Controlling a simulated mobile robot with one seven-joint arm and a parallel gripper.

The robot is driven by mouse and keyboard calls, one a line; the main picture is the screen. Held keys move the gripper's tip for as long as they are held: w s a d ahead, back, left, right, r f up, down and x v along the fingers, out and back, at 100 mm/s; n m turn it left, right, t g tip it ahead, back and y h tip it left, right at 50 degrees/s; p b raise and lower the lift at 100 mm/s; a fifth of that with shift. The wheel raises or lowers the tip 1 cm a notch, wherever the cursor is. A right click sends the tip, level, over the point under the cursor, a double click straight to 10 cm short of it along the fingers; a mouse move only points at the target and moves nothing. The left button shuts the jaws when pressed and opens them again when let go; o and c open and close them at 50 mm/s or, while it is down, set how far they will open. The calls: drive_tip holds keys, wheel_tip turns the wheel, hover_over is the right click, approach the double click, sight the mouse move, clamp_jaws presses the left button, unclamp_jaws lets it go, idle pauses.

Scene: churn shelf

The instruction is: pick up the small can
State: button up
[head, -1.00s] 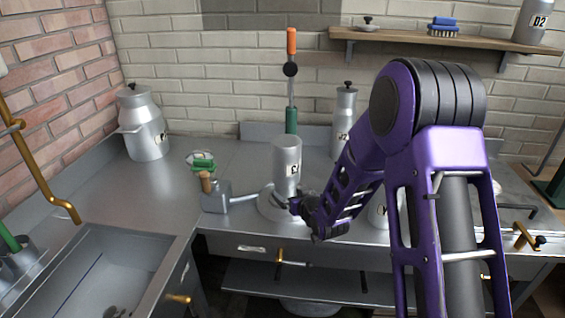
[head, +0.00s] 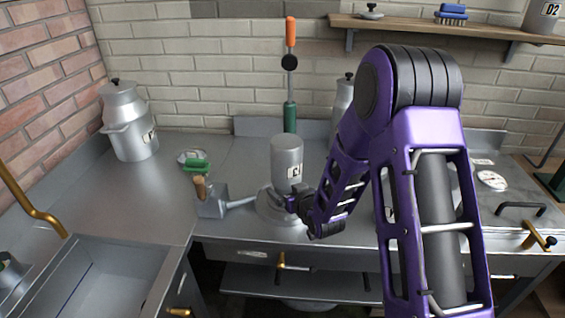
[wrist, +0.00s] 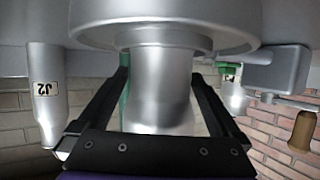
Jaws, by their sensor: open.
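The small grey metal can (head: 287,158) has a pale label and stands upright on a round metal base (head: 272,211) near the counter's front edge. In the wrist view, which looks upside down, the can (wrist: 158,95) fills the middle and the wide round base (wrist: 160,32) is above it. My gripper (head: 297,203) is at the can's lower right side in the head view. Its two dark fingers are open, one on each side of the can, with the can between them. A slight gap seems to show beside each finger; contact cannot be told.
A grey block with a handle (head: 211,201) and a green-handled item (head: 196,163) are left of the can. A tall can (head: 344,96), marked J2 in the wrist view (wrist: 44,88), stands behind my arm. A large can (head: 127,128) is back left, a sink (head: 92,275) front left.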

drive_tip(key=shift+w, duration=0.15)
drive_tip(key=c, duration=1.5)
